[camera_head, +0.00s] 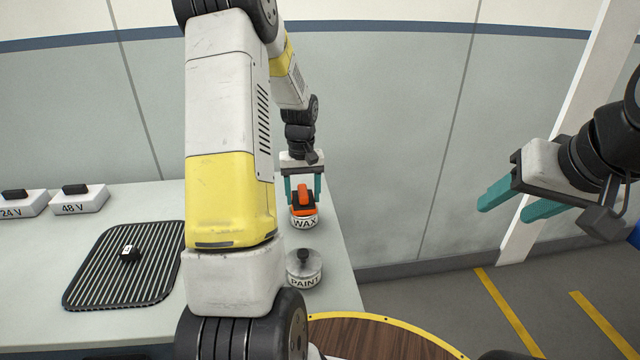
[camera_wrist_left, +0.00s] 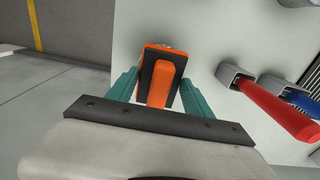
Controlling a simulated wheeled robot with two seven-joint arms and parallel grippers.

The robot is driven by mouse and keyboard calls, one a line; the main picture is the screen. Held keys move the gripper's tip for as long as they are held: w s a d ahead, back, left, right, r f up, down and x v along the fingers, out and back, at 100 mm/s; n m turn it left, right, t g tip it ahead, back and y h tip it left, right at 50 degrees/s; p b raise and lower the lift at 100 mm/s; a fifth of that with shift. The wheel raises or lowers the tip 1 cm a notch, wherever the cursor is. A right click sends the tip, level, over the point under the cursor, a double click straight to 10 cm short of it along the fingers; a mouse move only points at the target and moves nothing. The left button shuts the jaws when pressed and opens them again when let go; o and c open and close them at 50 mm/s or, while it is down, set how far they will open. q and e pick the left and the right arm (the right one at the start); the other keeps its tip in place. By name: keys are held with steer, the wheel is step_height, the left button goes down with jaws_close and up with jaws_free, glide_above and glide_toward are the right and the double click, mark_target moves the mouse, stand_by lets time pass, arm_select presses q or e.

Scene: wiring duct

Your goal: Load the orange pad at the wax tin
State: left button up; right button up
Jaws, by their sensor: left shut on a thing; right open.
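The orange pad (camera_head: 304,198) is an orange block with a black layer and an orange grip. My left gripper (camera_head: 303,190) is shut on it, with teal fingers on either side. The pad is at the wax tin (camera_head: 304,223), a white round tin labelled WAX; I cannot tell whether it touches the tin. In the left wrist view the pad (camera_wrist_left: 161,75) sits between the fingers of my left gripper (camera_wrist_left: 160,88), and the tin is mostly hidden under it. My right gripper (camera_head: 505,203) is open and empty, away from the table on the right.
The paint tin (camera_head: 304,270) stands nearer than the wax tin. A ribbed black mat (camera_head: 88,270) holds a small black block (camera_head: 130,253). Boxes marked 24 V (camera_head: 20,205) and 48 V (camera_head: 80,201) stand at the back left. Red (camera_wrist_left: 280,110) and blue (camera_wrist_left: 303,100) handles show in the wrist view.

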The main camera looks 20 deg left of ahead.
mark_target(303, 190)
arm_select(q)
steer(key=shift+f, duration=0.55)
stand_by(1.2)
steer(key=shift+r, duration=3.55)
steer(key=shift+d, duration=0.1)
